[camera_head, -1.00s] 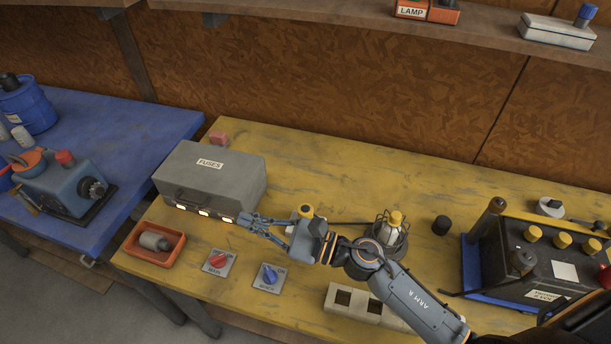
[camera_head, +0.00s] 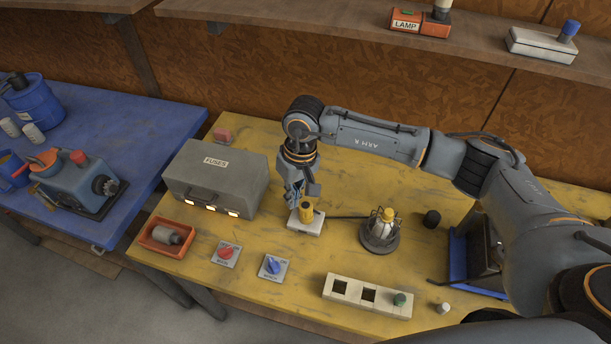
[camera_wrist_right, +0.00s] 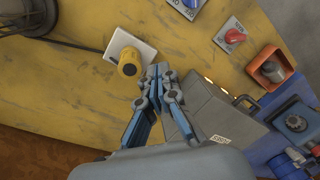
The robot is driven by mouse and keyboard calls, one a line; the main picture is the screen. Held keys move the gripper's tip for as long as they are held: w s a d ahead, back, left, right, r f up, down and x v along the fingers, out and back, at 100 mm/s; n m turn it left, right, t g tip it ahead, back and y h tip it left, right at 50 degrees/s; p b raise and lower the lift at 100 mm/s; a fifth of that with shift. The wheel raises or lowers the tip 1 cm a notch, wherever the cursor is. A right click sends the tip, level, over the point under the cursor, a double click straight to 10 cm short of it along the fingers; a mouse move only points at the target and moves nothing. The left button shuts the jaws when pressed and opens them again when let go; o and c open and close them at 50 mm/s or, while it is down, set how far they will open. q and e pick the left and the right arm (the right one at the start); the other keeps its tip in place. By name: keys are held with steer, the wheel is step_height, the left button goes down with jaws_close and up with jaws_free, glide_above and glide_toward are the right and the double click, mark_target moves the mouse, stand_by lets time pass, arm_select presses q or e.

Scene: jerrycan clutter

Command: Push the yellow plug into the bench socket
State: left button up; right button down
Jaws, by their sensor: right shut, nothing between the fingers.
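The yellow plug (camera_head: 306,212) stands upright on the white bench socket (camera_head: 312,227); how deep it sits I cannot tell. In the wrist view the plug (camera_wrist_right: 129,65) rises from the white socket plate (camera_wrist_right: 144,48), with a dark cable running off to the left. My right gripper (camera_head: 294,204) points down beside the plug, on its left in the head view. In the wrist view its fingertips (camera_wrist_right: 159,72) are together and empty, just right of the plug with a small visible gap. My left gripper is not in view.
The grey fuse box (camera_head: 235,185) stands left of my right gripper. The caged lamp (camera_head: 380,232) stands right of the socket. Red (camera_head: 227,252) and blue (camera_head: 272,266) switches, an orange tray (camera_head: 150,240) and a cream socket strip (camera_head: 345,298) are nearer the front edge.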

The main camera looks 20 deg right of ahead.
mark_target(306, 205)
steer(key=shift+h, duration=0.9)
steer(key=d, duration=0.1)
steer(key=w+d+r, duration=0.1)
steer(key=d, duration=0.1)
steer(key=shift+w+d+r, duration=0.3)
steer(key=shift+w, duration=0.1)
steer(key=shift+f+b, duration=1.05)
steer(key=shift+f, duration=1.9)
steer(key=shift+f+b, duration=0.35)
steer(key=shift+b, duration=0.25)
steer(key=shift+r, duration=0.15)
